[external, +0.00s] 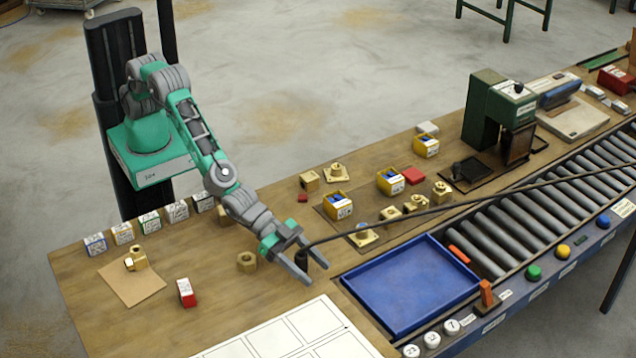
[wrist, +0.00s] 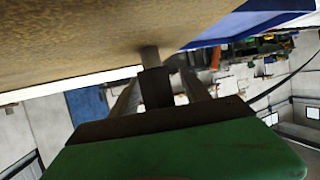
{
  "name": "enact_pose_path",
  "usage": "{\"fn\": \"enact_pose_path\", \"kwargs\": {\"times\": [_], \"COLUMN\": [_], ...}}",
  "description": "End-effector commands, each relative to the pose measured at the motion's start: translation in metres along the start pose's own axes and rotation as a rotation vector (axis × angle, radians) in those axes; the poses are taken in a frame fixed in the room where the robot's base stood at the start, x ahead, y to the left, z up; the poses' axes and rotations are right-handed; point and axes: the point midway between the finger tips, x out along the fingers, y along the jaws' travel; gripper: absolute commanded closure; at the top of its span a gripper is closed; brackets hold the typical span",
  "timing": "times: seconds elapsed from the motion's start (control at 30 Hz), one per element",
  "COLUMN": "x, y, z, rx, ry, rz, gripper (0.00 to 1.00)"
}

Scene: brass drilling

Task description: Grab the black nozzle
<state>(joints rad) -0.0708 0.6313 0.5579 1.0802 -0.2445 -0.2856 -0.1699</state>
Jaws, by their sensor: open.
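The black nozzle (external: 303,258) is at the end of a long black hose in the external view, beside the blue tray's left end. My gripper (external: 314,272) is low over the table, its two grey fingers spread with the nozzle between them. In the wrist view, a dark upright cylinder (wrist: 155,88), which looks like the nozzle, stands between the fingers of my gripper (wrist: 158,78). The fingers look apart, not closed on it. Whether either finger touches it I cannot tell.
The black hose (external: 450,206) runs right across the conveyor (external: 510,225). The blue tray (external: 408,288) lies right of my gripper. A white grid sheet (external: 300,335) lies in front. Bare table (external: 225,295) shows on the left.

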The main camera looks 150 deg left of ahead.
Motion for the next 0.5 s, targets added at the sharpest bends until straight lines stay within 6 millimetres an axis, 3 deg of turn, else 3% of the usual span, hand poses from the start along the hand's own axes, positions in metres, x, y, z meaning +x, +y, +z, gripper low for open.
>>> {"fn": "enact_pose_path", "kwargs": {"times": [0.13,0.5], "x": [-0.0002,-0.0005], "y": [0.0001,0.0002], "z": [-0.0002,-0.0002], "rx": [0.0,0.001], "ry": [0.0,0.0], "rz": [0.0,0.0], "gripper": [0.46,0.77]}}
